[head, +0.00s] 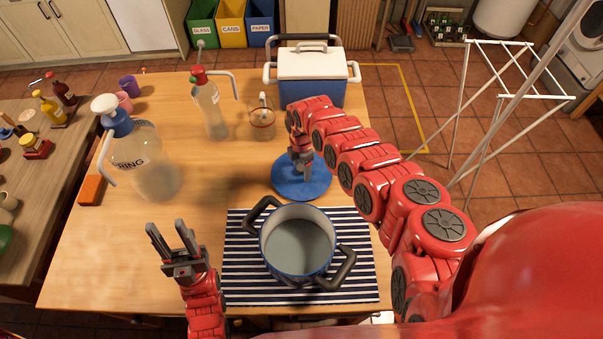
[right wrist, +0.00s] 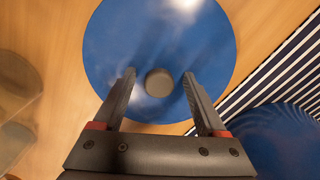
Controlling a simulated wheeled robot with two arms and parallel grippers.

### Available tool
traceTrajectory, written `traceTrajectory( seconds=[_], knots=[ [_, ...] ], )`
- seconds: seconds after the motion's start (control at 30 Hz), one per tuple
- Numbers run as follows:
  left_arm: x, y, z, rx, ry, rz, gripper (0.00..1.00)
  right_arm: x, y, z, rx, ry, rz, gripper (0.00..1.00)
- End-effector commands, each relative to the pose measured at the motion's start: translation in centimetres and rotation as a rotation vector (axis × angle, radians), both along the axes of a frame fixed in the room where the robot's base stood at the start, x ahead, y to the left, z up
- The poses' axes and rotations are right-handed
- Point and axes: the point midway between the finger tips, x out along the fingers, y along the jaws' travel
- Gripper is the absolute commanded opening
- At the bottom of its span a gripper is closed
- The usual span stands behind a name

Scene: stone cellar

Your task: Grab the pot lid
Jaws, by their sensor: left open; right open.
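The pot lid (head: 315,187) is a round blue disc lying on the wooden table, behind the pot. In the right wrist view the lid (right wrist: 160,30) has a round grey-brown knob (right wrist: 159,82) at its middle. My right gripper (head: 306,175) points down over the lid. In the right wrist view its open fingers (right wrist: 158,85) stand on either side of the knob, with gaps showing. The blue pot (head: 298,247) with two dark handles stands open on a striped mat (head: 240,275). My left gripper (head: 172,236) is open and empty, left of the mat.
A blue and white cooler (head: 312,78) stands behind the lid. A clear bottle (head: 210,108), a glass jar (head: 262,120) and a large jug (head: 145,160) stand to the left. An orange block (head: 92,190) lies at the left edge. Bare table lies between jug and mat.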

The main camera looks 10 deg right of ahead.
Motion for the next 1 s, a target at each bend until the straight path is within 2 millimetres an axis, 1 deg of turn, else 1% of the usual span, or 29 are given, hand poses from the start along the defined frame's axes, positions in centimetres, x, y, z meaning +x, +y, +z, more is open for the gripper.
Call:
traceTrajectory(
  seconds=[0.13, 0.53, 0.57, 1.0],
  knots=[
    [0.00, 0.00, 0.00, 0.000, 0.000, 0.000, 0.43, 0.04, 0.01, 0.05, 0.000, -0.001, 0.001, 0.74],
    [0.00, 0.00, 0.00, 0.000, 0.000, 0.000, 0.43, 0.05, 0.04, 0.08, 0.000, -0.001, 0.001, 0.02],
    [0.00, 0.00, 0.00, 0.000, 0.000, 0.000, 0.43, 0.06, 0.03, 0.09, 0.000, -0.001, 0.001, 0.00],
    [0.00, 0.00, 0.02, 0.000, 0.000, 0.000, 0.43, 0.10, 0.05, 0.28, 0.001, -0.002, 0.001, 0.00]
  ],
)
